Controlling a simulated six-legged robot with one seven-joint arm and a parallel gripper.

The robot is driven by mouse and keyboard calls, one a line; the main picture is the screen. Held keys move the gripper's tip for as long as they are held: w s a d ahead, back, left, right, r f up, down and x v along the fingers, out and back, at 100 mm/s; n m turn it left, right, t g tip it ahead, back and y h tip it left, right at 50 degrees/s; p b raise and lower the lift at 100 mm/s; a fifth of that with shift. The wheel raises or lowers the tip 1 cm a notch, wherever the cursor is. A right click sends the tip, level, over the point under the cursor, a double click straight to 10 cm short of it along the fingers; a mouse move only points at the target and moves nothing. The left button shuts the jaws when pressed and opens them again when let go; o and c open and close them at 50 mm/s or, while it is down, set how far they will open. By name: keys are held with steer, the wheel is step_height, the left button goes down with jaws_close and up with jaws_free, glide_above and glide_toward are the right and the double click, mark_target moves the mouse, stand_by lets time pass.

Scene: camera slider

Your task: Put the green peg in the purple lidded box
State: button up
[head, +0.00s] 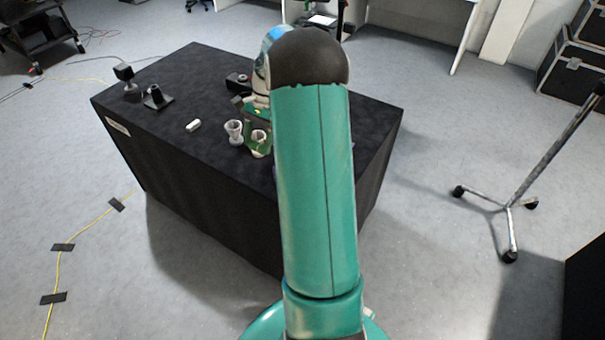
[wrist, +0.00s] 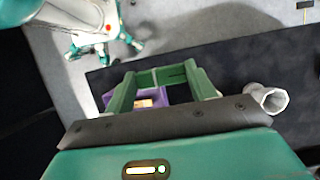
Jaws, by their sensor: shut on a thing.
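My gripper (wrist: 158,78) has dark green fingers and is shut on the green peg, which is hard to tell apart from the fingers in the wrist view. In the head view my gripper (head: 258,138) is over the near part of the black table, partly hidden by my arm. The purple lidded box (wrist: 151,93) shows between and beyond the fingers in the wrist view, with a small orange and white patch at it. The fingers hide much of the box, and I cannot tell how its lid stands. My arm covers most of it in the head view.
A grey-white cup (head: 234,131) stands beside my gripper; it also shows in the wrist view (wrist: 268,98). A wheeled stand (head: 508,210) is on the floor at right.

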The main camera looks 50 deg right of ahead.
steer(key=s+d+f, duration=0.8)
steer(key=d, duration=0.1)
steer(key=shift+s+f, duration=0.1)
steer(key=shift+f, duration=0.3)
steer(key=shift+s+d+f, duration=0.15)
steer(key=shift+d+f, duration=0.1)
steer(key=shift+f, duration=0.05)
steer(key=shift+s+d+f, duration=0.1)
steer(key=shift+f, duration=1.55)
steer(key=shift+f, duration=0.35)
steer(key=shift+f, duration=0.1)
steer(key=o, duration=1)
steer(key=shift+c, duration=0.2)
